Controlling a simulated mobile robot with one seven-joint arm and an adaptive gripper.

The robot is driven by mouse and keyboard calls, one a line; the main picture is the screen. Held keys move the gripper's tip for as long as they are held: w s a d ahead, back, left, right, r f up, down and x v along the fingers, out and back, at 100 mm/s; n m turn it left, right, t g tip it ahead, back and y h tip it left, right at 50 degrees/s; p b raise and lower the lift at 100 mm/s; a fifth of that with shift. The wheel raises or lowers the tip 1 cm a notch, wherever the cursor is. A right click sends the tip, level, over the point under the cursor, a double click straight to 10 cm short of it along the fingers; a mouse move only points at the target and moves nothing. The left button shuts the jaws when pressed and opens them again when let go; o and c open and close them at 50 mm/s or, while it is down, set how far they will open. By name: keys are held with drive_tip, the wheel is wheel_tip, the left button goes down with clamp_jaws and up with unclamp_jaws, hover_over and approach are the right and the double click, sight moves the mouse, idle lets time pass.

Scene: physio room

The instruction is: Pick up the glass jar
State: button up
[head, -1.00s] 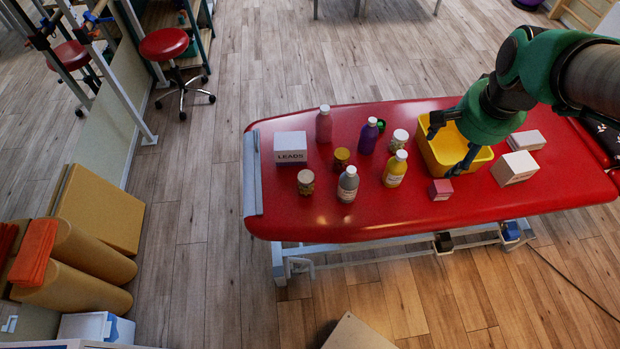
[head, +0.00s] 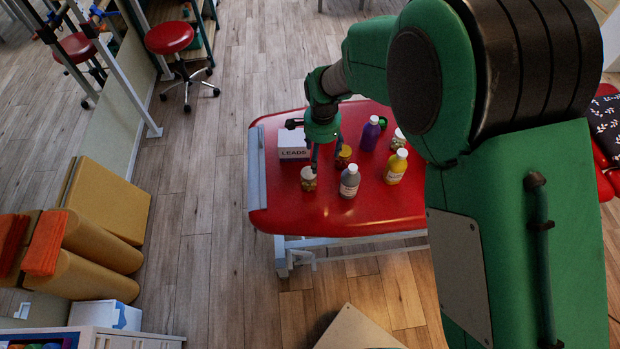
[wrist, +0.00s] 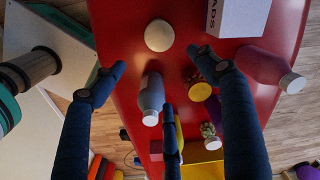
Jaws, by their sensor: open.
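Three small jars stand on the red treatment table. One with a pale lid and brownish contents (head: 308,182) is near the table's left end, just below my gripper (head: 324,157) in the head view. Its round pale lid (wrist: 159,35) shows from above in the wrist view, ahead of my spread fingers (wrist: 157,62). A darker jar with a yellow lid (head: 343,157) stands to its right. I cannot tell which is the glass jar meant. My gripper is open and empty.
A grey bottle (head: 349,182) stands close to the pale-lidded jar, and the white LEADS box (head: 292,147) is behind it. A yellow bottle (head: 396,168), a purple bottle (head: 369,134) and a pink bottle (wrist: 268,68) are near. The table's front left corner is bare.

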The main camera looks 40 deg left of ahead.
sight(308, 174)
drive_tip(key=a+f, duration=0.1)
drive_tip(key=s+a+f, duration=0.2)
drive_tip(key=shift+s+f, duration=0.25)
drive_tip(key=shift+f, duration=0.1)
wheel_tip(308, 174, down, 8)
drive_tip(key=shift+d+f+b, duration=0.1)
drive_tip(key=shift+f+b, duration=0.1)
drive_tip(key=shift+b, duration=0.35)
drive_tip(key=shift+f, duration=0.1)
drive_tip(key=shift+w+f+b, duration=0.15)
drive_tip(key=shift+f+b, duration=0.2)
drive_tip(key=shift+f, duration=0.95)
drive_tip(key=shift+w+f+b, duration=0.1)
drive_tip(key=shift+f+b, duration=0.2)
drive_tip(key=shift+f, duration=1)
